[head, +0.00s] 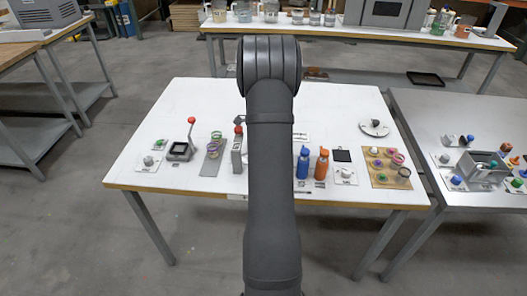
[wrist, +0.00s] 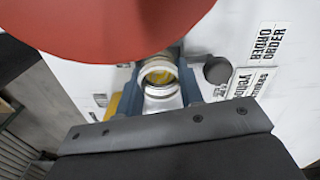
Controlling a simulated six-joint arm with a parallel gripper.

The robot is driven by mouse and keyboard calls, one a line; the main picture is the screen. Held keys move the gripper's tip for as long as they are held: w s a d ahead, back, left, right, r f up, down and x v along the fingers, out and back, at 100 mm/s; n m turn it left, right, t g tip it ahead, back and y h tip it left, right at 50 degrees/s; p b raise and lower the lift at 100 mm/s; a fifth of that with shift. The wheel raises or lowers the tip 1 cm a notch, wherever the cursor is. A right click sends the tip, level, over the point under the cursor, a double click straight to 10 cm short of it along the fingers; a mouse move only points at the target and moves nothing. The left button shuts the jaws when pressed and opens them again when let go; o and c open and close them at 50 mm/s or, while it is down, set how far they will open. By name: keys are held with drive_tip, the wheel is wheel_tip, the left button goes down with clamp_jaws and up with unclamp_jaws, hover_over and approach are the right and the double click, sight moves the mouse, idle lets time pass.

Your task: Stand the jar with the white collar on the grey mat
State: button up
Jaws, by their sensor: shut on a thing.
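In the wrist view, a jar (wrist: 159,76) with a pale, whitish collar and something yellow inside stands between the two blue fingers of my gripper (wrist: 160,92). The gripper is shut on it. The jar's lower part is hidden, so I cannot tell whether it touches a surface. In the head view my own arm hides the gripper and this jar. A grey mat (head: 211,166) lies on the white table, left of my arm, with jars with coloured collars at its back part.
A large red rounded thing (wrist: 110,25) fills the wrist view's top left. A red-knobbed lever device (head: 180,151) stands left of the mat. Blue (head: 303,163) and orange (head: 321,165) bottles stand right of my arm. A tan board (head: 378,180) holds several jars. The table's back left is clear.

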wheel_tip(320, 180, up, 9)
drive_tip(key=w+a+r+n, duration=0.1)
drive_tip(key=w+a+r, duration=0.5)
drive_tip(key=w+r, duration=0.3)
drive_tip(key=s+a+f+n, duration=0.5)
drive_tip(key=s+a+f, duration=0.7)
drive_tip(key=s, duration=0.4)
drive_tip(key=shift+a, duration=0.6)
drive_tip(key=shift+f, duration=2.85)
drive_tip(key=shift+f, duration=0.5)
